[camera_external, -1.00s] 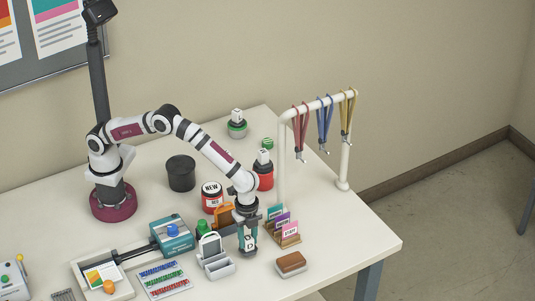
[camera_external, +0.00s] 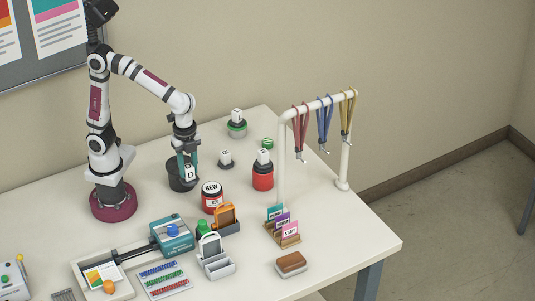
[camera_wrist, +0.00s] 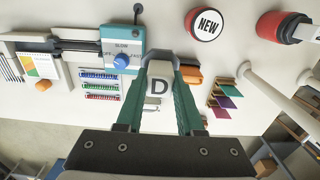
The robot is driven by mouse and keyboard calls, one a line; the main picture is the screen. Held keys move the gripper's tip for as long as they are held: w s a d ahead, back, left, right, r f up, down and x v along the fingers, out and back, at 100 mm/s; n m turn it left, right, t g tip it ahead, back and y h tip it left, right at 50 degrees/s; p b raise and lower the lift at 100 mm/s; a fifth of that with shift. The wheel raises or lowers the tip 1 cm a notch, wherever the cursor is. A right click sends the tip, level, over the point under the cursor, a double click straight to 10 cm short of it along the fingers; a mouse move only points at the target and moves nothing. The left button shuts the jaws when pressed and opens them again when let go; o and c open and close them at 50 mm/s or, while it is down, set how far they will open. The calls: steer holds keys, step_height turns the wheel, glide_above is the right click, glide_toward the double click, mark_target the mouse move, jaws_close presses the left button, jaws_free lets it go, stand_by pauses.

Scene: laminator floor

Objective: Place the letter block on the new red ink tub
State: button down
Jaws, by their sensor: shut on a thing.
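My gripper (camera_external: 188,165) is shut on a white letter block (camera_external: 190,174) marked D, held in the air in front of the dark bin. In the wrist view the letter block (camera_wrist: 159,87) sits between the two green fingers of my gripper (camera_wrist: 160,80). The new red ink tub (camera_external: 212,197) stands on the table to the right of and below the block in the external view. It has a white lid reading NEW, and nothing lies on it. It also shows in the wrist view (camera_wrist: 204,24), apart from the block.
A dark bin (camera_external: 177,181) stands behind my gripper. An orange holder (camera_external: 226,214) is close in front of the NEW tub. A lanyard rack (camera_external: 343,165) stands right.

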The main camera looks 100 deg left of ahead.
steer(key=w+a+f, duration=0.1)
steer(key=a+f, duration=0.1)
steer(key=a, duration=0.1)
steer(key=w+a+f, duration=0.1)
steer(key=a+f, duration=0.1)
steer(key=a, duration=0.1)
steer(key=a+f, duration=0.2)
steer(key=a, duration=0.2)
steer(key=shift+w+a+f, duration=0.1)
steer(key=shift+w+f, duration=0.05)
steer(key=shift+w, duration=0.25)
steer(key=shift+a+f, duration=0.15)
steer(key=shift+f, duration=2)
steer(key=shift+f, duration=0.1)
steer(key=c, duration=0.5)
jaws_free()
step_height(320, 180, up, 12)
steer(key=s+d+n, duration=0.1)
steer(key=s+d, duration=0.1)
steer(key=s, duration=0.4)
steer(key=s+d+f+n+y, duration=0.1)
steer(key=s+d, duration=0.1)
steer(key=s, duration=0.5)
steer(key=s+d+n, duration=0.1)
steer(key=s, duration=0.6)
steer(key=shift+s+d+f+y, duration=0.15)
steer(key=shift+d+f+y, duration=0.1)
steer(key=shift+d+y, duration=0.15)
